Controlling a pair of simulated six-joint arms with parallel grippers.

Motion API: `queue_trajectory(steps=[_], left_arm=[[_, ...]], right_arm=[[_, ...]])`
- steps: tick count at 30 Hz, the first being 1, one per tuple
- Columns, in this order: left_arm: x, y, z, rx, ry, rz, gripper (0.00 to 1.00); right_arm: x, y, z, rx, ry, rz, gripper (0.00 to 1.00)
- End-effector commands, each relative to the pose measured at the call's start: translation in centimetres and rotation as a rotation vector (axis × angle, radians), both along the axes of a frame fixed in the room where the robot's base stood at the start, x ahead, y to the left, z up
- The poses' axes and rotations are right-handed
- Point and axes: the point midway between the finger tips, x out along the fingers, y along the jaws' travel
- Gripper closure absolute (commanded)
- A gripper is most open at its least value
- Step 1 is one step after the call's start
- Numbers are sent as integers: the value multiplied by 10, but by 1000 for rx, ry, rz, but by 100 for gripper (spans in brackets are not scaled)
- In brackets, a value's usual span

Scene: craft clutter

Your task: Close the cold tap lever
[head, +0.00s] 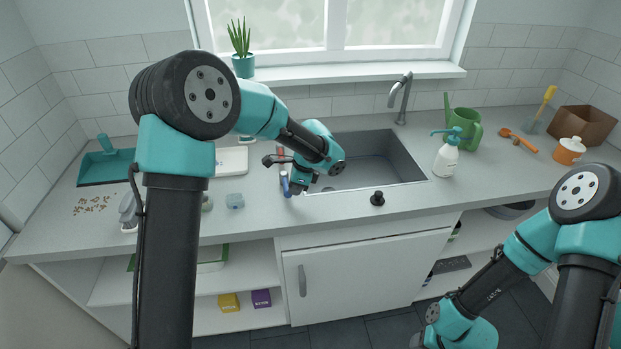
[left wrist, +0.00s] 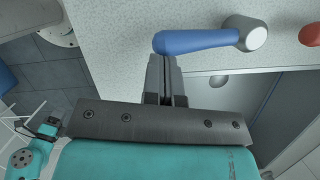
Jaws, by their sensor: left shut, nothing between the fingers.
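The cold tap lever (left wrist: 195,41) is blue and juts sideways from a round metal pivot (left wrist: 247,33) in the left wrist view. In the head view the blue lever (head: 284,184) shows at the left front of the sink, partly behind my left wrist. My left gripper (left wrist: 163,62) is shut and empty, its fingertips right beside the lever's free end. I cannot tell whether they touch it. A red lever (left wrist: 310,34) shows at the right edge of the left wrist view. My right gripper is out of view below the head picture.
The sink (head: 375,165) lies right of my left gripper, with a grey faucet (head: 400,98) behind it. A black knob (head: 377,198) stands on the front counter. The left counter holds a dustpan (head: 105,166) and crumbs.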

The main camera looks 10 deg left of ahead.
Motion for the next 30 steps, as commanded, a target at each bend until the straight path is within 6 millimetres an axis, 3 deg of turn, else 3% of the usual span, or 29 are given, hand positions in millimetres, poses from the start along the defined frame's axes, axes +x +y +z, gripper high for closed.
queue_trajectory(steps=[14, 23, 30], left_arm=[[1, -3, 0, 0, 1, 3, 100], [9, -33, 8, -1, -1, 13, 100], [13, -45, 56, -1, -4, 12, 100]], right_arm=[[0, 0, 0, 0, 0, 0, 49], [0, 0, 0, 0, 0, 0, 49], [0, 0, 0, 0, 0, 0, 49]])
